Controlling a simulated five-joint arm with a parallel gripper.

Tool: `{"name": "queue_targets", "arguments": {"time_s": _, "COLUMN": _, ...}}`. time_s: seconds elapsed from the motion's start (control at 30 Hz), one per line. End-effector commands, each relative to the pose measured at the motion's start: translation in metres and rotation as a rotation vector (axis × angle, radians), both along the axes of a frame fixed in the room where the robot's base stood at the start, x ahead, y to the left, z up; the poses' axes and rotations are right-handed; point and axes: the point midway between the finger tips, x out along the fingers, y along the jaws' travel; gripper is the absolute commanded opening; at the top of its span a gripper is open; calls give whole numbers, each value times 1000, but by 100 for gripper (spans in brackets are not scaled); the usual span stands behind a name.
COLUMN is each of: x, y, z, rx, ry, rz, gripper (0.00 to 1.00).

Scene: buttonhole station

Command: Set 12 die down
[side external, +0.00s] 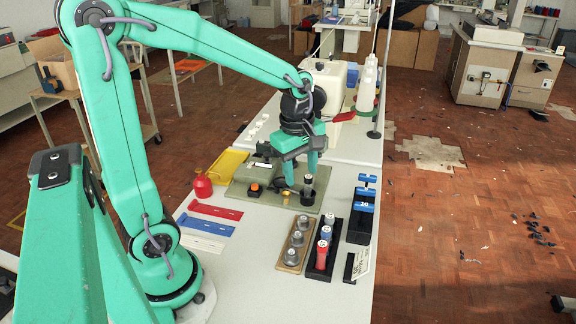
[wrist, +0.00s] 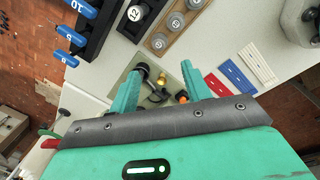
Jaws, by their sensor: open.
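My gripper (side external: 302,178) is open over the green-grey plate (side external: 240,188), its two fingers apart; they also show in the wrist view (wrist: 160,90). A dark upright cylinder (side external: 308,184) stands on the plate beside the fingers. A small brass piece (wrist: 156,96) shows between the fingers. No held part is visible. I cannot tell which is the 12 die.
The black rack (side external: 314,276) holds red and blue-banded cylinders (side external: 322,254). A sewing machine stands behind.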

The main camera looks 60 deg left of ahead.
Motion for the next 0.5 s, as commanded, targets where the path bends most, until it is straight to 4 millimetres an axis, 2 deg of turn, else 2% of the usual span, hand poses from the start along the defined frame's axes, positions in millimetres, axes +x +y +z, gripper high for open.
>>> {"name": "queue_targets", "arguments": {"time_s": 0.2, "x": -22, "y": -13, "z": 26, "rx": 59, "ry": -83, "rz": -360, "gripper": 48}}
{"name": "queue_targets", "arguments": {"time_s": 0.5, "x": -55, "y": -28, "z": 51, "rx": 184, "ry": -179, "rz": -853, "gripper": 48}}
